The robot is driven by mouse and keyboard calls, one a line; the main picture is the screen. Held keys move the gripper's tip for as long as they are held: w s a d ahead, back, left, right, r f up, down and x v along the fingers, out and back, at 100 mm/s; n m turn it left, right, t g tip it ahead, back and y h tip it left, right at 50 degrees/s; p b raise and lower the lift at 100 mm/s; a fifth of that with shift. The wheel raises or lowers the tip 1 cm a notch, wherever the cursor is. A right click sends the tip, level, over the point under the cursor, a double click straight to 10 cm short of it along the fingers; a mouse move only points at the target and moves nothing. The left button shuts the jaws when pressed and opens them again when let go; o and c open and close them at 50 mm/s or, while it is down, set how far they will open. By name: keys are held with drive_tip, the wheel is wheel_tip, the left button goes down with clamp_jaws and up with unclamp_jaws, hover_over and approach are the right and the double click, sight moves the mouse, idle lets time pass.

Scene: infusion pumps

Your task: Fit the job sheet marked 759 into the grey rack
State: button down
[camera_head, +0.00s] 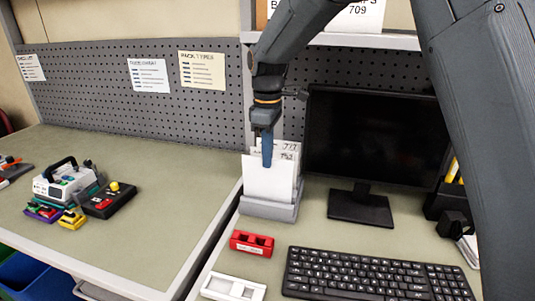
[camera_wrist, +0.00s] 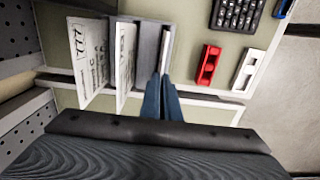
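The grey rack (camera_head: 268,209) stands at the left end of the right-hand desk, beside the monitor. Upright sheets stand in it. Two rear ones show print at the top; one number reads like 777 (camera_wrist: 90,62), the other like 759 (camera_head: 287,155), though small. The second printed sheet (camera_wrist: 126,65) also shows in the wrist view. In front is a sheet with a blank white face (camera_head: 269,182); no number shows on it. My gripper (camera_head: 267,163) points down at its top edge, one blue finger before it. In the wrist view the fingers (camera_wrist: 160,78) are close together, seemingly pinching it.
A monitor (camera_head: 372,135) stands right of the rack. A keyboard (camera_head: 375,275), a red holder (camera_head: 252,243) and a white holder (camera_head: 233,288) lie in front. A pegboard (camera_head: 130,95) rises behind.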

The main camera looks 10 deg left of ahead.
drive_tip(key=shift+f, duration=0.25)
idle(0.7)
drive_tip(key=c, duration=1.9)
unclamp_jaws()
drive_tip(key=shift+c, duration=0.2)
wheel_tip(320, 180, up, 8)
drive_tip(key=shift+f+b, duration=0.1)
drive_tip(key=shift+b, duration=0.9)
drive_tip(key=s+d+f+m, duration=0.6)
drive_tip(key=d+f, duration=0.1)
drive_tip(key=d, duration=0.4)
drive_tip(key=s+d+f+m, duration=0.6)
drive_tip(key=d+f, duration=0.1)
drive_tip(key=d, duration=0.5)
drive_tip(key=s+d+f+m, duration=0.1)
drive_tip(key=s, duration=0.2)
drive_tip(key=s+d+f+m, duration=0.2)
drive_tip(key=s, duration=0.1)
drive_tip(key=s+d+f+m+t, duration=0.1)
drive_tip(key=s+d+f, duration=0.1)
drive_tip(key=s, duration=0.1)
drive_tip(key=shift+s+d, duration=0.15)
drive_tip(key=shift+s, duration=0.15)
